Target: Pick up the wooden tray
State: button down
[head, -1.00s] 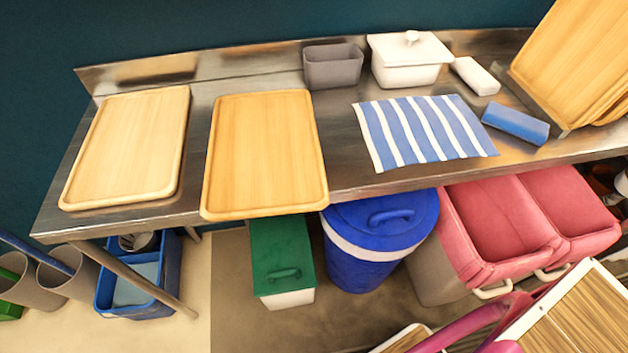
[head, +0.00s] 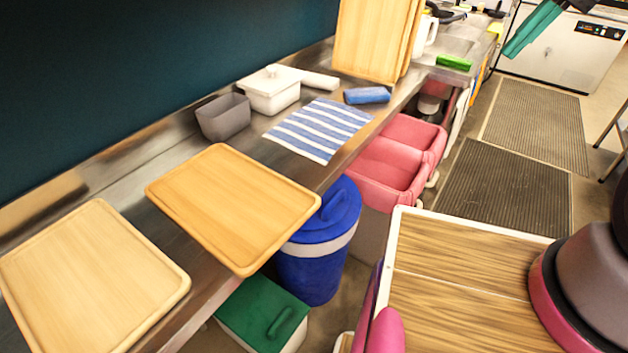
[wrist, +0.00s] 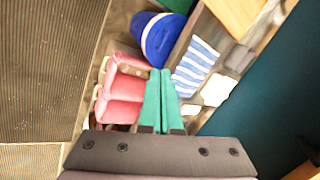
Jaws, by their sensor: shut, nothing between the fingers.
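Two light wooden trays lie flat on the steel counter in the head view: the left tray (head: 85,280) and the middle tray (head: 235,205), which juts past the counter's front edge. More wooden trays (head: 372,38) stand leaning at the back of the counter. My gripper (head: 512,50) is at the upper right of the head view, far from the two flat trays. Its teal fingers (wrist: 160,72) are together and empty in the wrist view. Part of a wooden tray (wrist: 238,12) shows at the top of the wrist view.
A striped cloth (head: 318,130), grey bin (head: 223,118), white lidded pot (head: 270,90) and blue item (head: 367,95) lie on the counter. Below are a blue barrel (head: 315,265), green-lidded bin (head: 265,315) and pink bins (head: 385,175). Dark mats (head: 505,190) cover open floor at right.

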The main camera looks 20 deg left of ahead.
jog(key=a+f+n+g+y, duration=0.45)
jog(key=a+f+g, duration=0.25)
jog(key=a+f, duration=0.75)
jog(key=g+y, duration=0.3)
jog(key=y, duration=0.3)
send_near(317, 189)
jog(key=r, duration=0.2)
jog(key=shift+t, duration=0.4)
jog(key=x, duration=1)
jog(key=shift+w+a, duration=0.1)
jog(key=shift+s+d, duration=0.2)
jog(key=shift+s, duration=0.4)
jog(key=shift+s+d, duration=0.2)
jog(key=shift+s, duration=0.35)
jog(key=shift+w, duration=0.1)
